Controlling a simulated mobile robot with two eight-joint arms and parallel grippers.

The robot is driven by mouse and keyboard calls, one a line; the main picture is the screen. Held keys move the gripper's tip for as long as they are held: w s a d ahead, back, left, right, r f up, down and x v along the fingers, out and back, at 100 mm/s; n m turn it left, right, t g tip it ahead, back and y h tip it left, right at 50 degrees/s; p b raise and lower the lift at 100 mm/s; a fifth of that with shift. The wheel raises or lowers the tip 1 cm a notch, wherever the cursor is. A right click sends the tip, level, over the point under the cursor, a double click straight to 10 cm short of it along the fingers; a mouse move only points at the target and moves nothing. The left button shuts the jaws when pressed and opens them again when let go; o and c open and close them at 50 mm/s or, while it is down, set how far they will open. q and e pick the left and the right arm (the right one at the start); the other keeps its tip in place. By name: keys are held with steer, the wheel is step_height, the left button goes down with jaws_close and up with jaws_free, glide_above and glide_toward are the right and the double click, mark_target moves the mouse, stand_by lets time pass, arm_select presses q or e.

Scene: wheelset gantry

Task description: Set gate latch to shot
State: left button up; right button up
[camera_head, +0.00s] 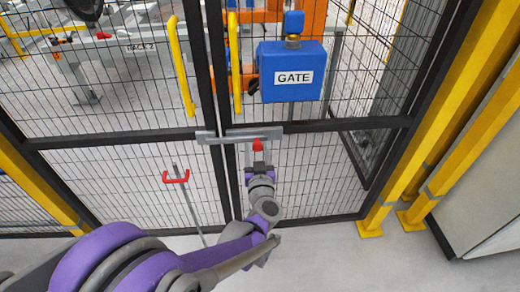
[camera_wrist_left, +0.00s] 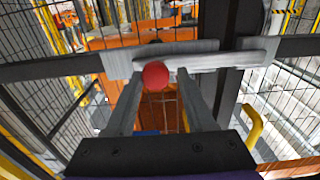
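The gate latch (camera_head: 240,135) is a grey metal bar and plate at mid-height on the mesh gate, below the blue box marked GATE (camera_head: 292,72). It lies across the two dark uprights where the gate meets its neighbour. It also shows in the left wrist view (camera_wrist_left: 225,58). Its red round knob (camera_head: 257,145) is near the bar's right part; in the left wrist view the knob (camera_wrist_left: 155,75) sits between my fingertips. My left gripper (camera_head: 258,163) is open just below the knob, with a gap at the right finger. Contact on the other side is unclear. My right gripper is not in view.
Yellow handles (camera_head: 181,66) stand on both sides of the gate seam. A red-handled rod (camera_head: 176,178) is left of my arm. Yellow posts (camera_head: 440,125) and a grey cabinet (camera_head: 490,190) are at the right. Grey floor (camera_head: 330,255) is clear in front.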

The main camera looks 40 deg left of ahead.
arm_select(q)
steer(key=shift+o, duration=1.1)
steer(key=shift+a, duration=0.1)
steer(key=p+v, duration=0.1)
steer(key=v, duration=1)
